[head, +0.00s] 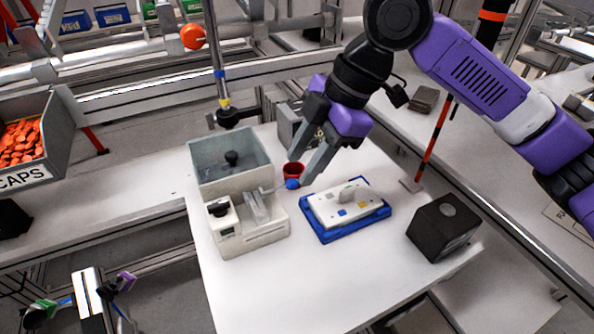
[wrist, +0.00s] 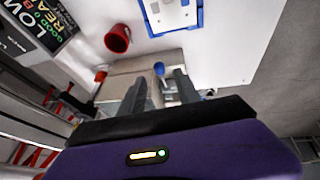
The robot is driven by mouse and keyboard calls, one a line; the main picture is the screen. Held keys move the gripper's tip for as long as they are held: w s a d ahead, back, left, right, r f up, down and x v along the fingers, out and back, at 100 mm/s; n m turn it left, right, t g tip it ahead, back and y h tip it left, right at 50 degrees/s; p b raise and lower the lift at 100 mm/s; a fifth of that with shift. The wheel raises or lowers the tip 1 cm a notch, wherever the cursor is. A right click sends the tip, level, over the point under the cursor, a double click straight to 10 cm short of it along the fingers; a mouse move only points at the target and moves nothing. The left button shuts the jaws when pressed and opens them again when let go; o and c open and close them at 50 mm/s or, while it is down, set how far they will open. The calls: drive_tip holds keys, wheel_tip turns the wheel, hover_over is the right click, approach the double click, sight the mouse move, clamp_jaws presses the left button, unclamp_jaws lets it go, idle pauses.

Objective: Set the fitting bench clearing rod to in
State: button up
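The fitting bench machine (head: 265,236) is a pale grey box unit on the white table, with an open grey bin (head: 208,179) behind it. The clearing rod seems to be the thin rod on its right side, ending in a blue ball knob (head: 292,184). The knob also shows in the wrist view (wrist: 158,69), between the fingertips in the picture. My gripper (head: 304,167) is open, fingers pointing down toward the knob. In the wrist view, gaps show between the knob and both fingers (wrist: 158,82). I cannot tell whether a finger touches it.
A red cup (head: 293,170) stands just behind the knob. A blue tray (head: 348,231) with a white board lies to the right, and a black box (head: 443,227) stands farther right. The table front is clear. An orange-black post (head: 437,134) stands behind.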

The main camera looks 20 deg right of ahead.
drive_tip(key=shift+v, duration=2)
